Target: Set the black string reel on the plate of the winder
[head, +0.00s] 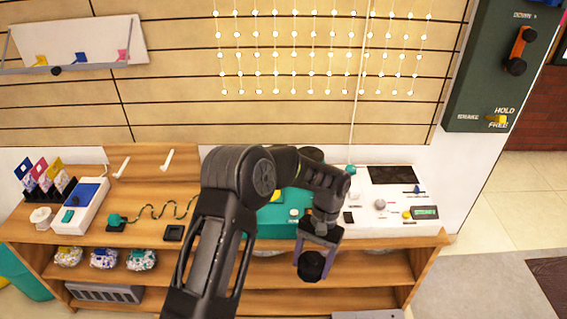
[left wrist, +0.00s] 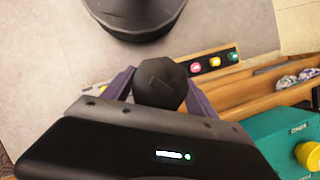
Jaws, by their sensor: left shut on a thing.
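My left gripper (head: 314,255) is shut on the black string reel (head: 311,267), holding it in front of the counter's front edge, above the lower shelf. In the left wrist view the dark, round-ended reel (left wrist: 160,80) sits between the two purple-grey fingers (left wrist: 160,92). A teal machine (head: 277,222) stands on the counter behind my arm, mostly hidden by it. Its yellow knob (left wrist: 309,155) shows in the left wrist view. I cannot tell which part is the winder's plate. My right gripper is not in view.
A white console (head: 385,205) with knobs and a display stands on the counter (head: 150,235) at right. Left are a card rack (head: 45,185), a white device (head: 80,205) and a green cord (head: 155,210). Patterned bundles (head: 103,259) lie on the shelf. Floor (head: 465,285) is clear at right.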

